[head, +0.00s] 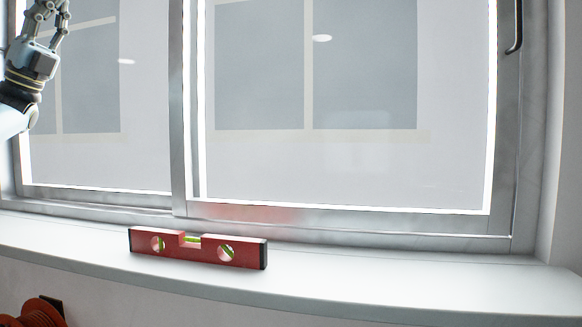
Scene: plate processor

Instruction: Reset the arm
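My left gripper (52,10) is raised at the top left corner of the head view, in front of the window. Its fingers point up and their tips reach the picture's top edge, so I cannot tell whether it is open or shut. I see nothing held in it. It is well above and to the left of the window sill and touches nothing visible. My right gripper is not in view.
A red spirit level (183,248) with green vials lies on the white window sill (400,275). The sliding window (180,120) has a dark handle (516,28) at upper right. A red-orange reel (35,314) shows at lower left. The sill's right part is clear.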

